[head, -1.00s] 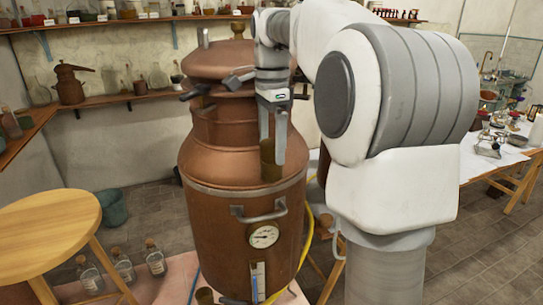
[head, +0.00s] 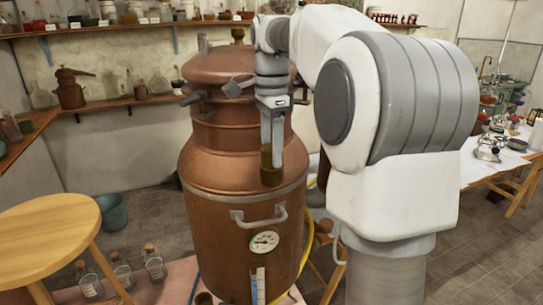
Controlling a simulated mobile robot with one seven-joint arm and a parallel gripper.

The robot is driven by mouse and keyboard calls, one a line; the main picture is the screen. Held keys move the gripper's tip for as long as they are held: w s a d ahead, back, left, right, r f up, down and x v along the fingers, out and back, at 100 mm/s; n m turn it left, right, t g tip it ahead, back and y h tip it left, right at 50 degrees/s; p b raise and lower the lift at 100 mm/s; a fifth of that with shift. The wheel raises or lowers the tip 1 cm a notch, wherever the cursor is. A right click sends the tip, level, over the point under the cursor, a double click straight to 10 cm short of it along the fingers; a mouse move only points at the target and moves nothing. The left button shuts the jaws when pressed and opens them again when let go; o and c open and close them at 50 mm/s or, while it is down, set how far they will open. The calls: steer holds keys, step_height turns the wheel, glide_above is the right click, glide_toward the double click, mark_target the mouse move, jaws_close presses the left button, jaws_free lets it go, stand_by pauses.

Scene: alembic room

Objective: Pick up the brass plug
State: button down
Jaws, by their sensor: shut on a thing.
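The brass plug (head: 271,170) is a dull brownish-gold cylinder. It shows at the lower end of my gripper (head: 272,150), which points down with its two grey fingers on the plug. My gripper is shut on the plug and holds it in front of the shoulder of the large copper still. The plug's upper part is partly hidden by the fingers. I cannot tell whether the plug touches the copper behind it.
The copper still (head: 235,225), with side handles and a gauge (head: 264,241), stands close behind my gripper. A round wooden stool (head: 45,235) stands at the left, near several corked bottles (head: 122,270). A white-covered table (head: 490,165) is at the right.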

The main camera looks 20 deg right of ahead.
steer(key=shift+r, duration=0.55)
step_height(320, 180, up, 3)
steer(key=shift+r, duration=0.2)
steer(key=s+d+r, duration=0.6)
steer(key=d, duration=0.3)
steer(key=shift+s+d+r, duration=0.2)
steer(key=shift+d+r, duration=0.05)
steer(key=shift+d, duration=0.15)
steer(key=shift+f, duration=0.1)
